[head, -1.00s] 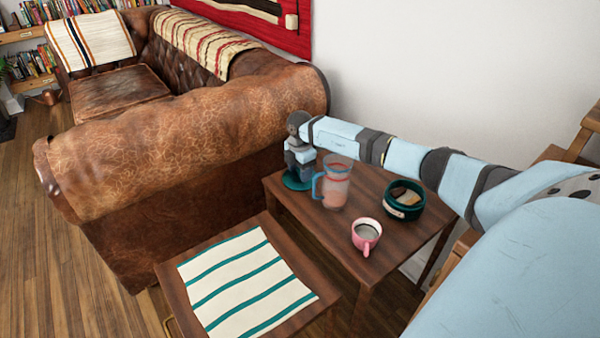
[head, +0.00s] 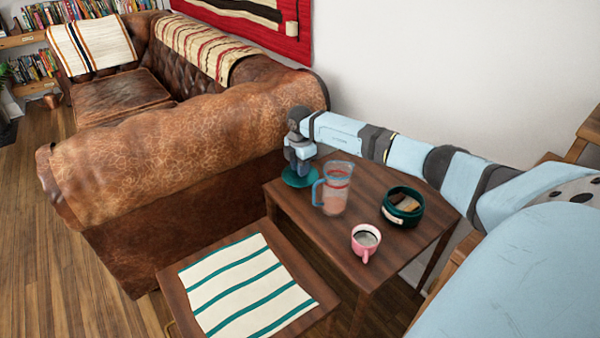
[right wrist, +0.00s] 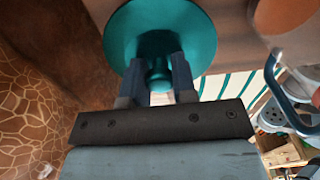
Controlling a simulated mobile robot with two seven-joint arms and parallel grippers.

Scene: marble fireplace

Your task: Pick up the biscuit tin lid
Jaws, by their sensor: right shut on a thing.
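The biscuit tin lid (head: 299,180) is a round teal disc with a knob, at the far left corner of the side table. My right gripper (head: 300,168) points down over it. In the right wrist view, the fingers (right wrist: 158,82) are shut on the lid's knob, with the teal lid (right wrist: 190,38) spread beyond them. I cannot tell for sure whether the lid is touching the table. The open biscuit tin (head: 402,208), dark green with a pale label, stands on the table with contents inside. My left gripper is not in view.
A clear pitcher with a blue handle (head: 335,190) stands close to the right of the lid. A pink mug (head: 365,242) stands nearer the front of the side table (head: 310,227). A lower table holds a striped cloth (head: 250,285). The leather sofa (head: 190,150) stands behind and left.

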